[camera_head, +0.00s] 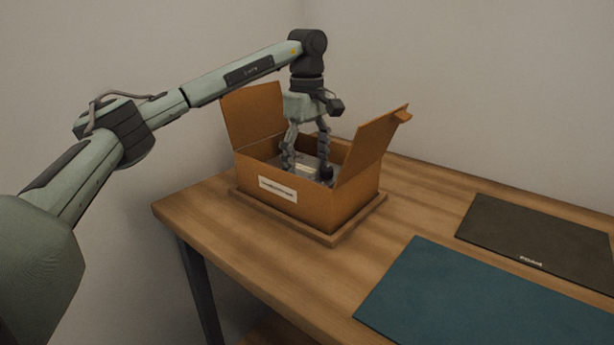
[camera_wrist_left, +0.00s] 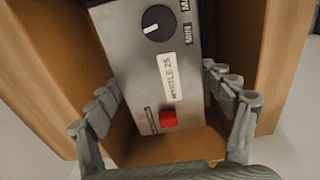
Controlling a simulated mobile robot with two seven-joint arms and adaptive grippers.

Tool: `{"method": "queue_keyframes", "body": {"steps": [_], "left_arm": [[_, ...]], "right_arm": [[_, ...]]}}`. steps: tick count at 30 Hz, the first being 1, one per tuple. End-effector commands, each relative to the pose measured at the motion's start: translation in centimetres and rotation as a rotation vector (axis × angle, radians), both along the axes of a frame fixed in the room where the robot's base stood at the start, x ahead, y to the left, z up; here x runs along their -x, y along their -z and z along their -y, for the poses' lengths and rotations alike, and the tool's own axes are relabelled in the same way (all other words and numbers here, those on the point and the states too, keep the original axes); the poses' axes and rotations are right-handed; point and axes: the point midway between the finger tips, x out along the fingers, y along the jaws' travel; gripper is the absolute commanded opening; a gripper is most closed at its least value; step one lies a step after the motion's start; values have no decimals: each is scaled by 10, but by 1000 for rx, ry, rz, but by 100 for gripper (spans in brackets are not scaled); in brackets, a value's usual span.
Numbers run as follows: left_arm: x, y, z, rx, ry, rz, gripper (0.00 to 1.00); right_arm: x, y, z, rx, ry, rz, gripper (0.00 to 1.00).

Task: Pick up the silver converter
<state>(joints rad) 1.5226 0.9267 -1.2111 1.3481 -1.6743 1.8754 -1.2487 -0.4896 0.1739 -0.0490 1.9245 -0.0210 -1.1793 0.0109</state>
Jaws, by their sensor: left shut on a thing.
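The silver converter (camera_wrist_left: 160,62) fills the middle of the left wrist view. It is a grey metal box with a black dial, a white label and a red button. In the head view only a small part of it (camera_head: 307,164) shows inside the cardboard box (camera_head: 325,206). My left gripper (camera_head: 307,170) reaches down into the open box, with its fingers shut on the converter from two sides. In the left wrist view the fingers (camera_wrist_left: 168,112) flank the converter. The lower part of the converter is hidden by the box wall in the head view. My right gripper is not in view.
The cardboard box stands on a wooden tray (camera_head: 333,241) on a wooden table (camera_head: 186,212). Its flaps stand up at the left and right. A teal mat (camera_head: 470,305) and a dark mat (camera_head: 545,240) lie at the right. Walls rise behind the table.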

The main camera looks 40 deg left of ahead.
Motion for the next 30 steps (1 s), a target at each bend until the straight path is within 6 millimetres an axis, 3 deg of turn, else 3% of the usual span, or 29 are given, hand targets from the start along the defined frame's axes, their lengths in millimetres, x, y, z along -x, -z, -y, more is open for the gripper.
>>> {"method": "queue_keyframes", "body": {"steps": [1,10,20,30], "left_arm": [[0,0,0,0,0,-2,57],[0,-2,0,1,1,2,21],[-1,-10,0,1,1,3,21],[-1,-70,0,1,1,5,21]], "right_arm": [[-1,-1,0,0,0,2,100],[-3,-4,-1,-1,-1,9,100],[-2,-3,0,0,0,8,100],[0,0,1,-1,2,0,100]]}}
